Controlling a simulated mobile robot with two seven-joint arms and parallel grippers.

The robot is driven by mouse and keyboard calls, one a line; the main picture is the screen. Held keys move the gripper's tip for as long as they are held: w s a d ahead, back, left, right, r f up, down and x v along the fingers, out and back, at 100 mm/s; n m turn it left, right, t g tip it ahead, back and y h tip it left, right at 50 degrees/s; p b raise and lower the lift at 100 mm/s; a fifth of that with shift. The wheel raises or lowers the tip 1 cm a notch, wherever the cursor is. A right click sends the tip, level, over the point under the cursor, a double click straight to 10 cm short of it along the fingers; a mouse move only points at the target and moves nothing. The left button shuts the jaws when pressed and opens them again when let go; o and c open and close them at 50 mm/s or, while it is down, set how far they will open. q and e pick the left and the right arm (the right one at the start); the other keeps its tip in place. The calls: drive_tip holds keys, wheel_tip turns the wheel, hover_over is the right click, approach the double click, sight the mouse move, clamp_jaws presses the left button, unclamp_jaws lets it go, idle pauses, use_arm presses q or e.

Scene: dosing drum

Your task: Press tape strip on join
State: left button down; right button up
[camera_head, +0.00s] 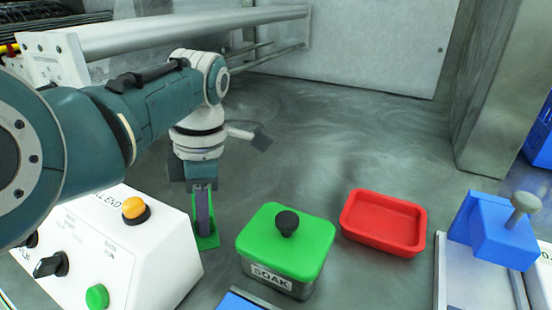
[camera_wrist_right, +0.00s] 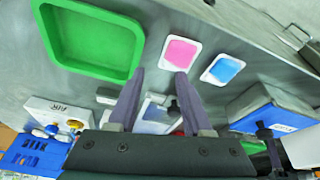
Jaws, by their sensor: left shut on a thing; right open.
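My left gripper (camera_head: 203,222) points down between the white control box and the green-lidded tin. Its fingers are shut on a green piece (camera_head: 208,241), which shows behind and below the fingertips near the worktop; whether it touches the worktop is unclear. My right gripper (camera_wrist_right: 159,74) shows only in the right wrist view, its two fingers apart with nothing seen between the tips. I cannot make out a tape strip or a join in either view.
A green-lidded SOAK tin (camera_head: 285,245), a red tray (camera_head: 383,222) and a blue block (camera_head: 490,232) stand right of my left gripper. The control box (camera_head: 130,250) is left. The right wrist view shows a green tray (camera_wrist_right: 135,50), pink pad (camera_wrist_right: 181,51) and blue pad (camera_wrist_right: 223,68).

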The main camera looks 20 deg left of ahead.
use_arm(q)
drive_tip(key=shift+r+p, duration=0.35)
drive_tip(key=shift+r, duration=0.2)
use_arm(e)
drive_tip(key=shift+r, duration=0.3)
use_arm(q)
wheel_tip(320, 180, up, 19)
drive_tip(key=p, duration=0.8)
use_arm(e)
wheel_tip(320, 180, up, 8)
drive_tip(key=shift+r, duration=0.15)
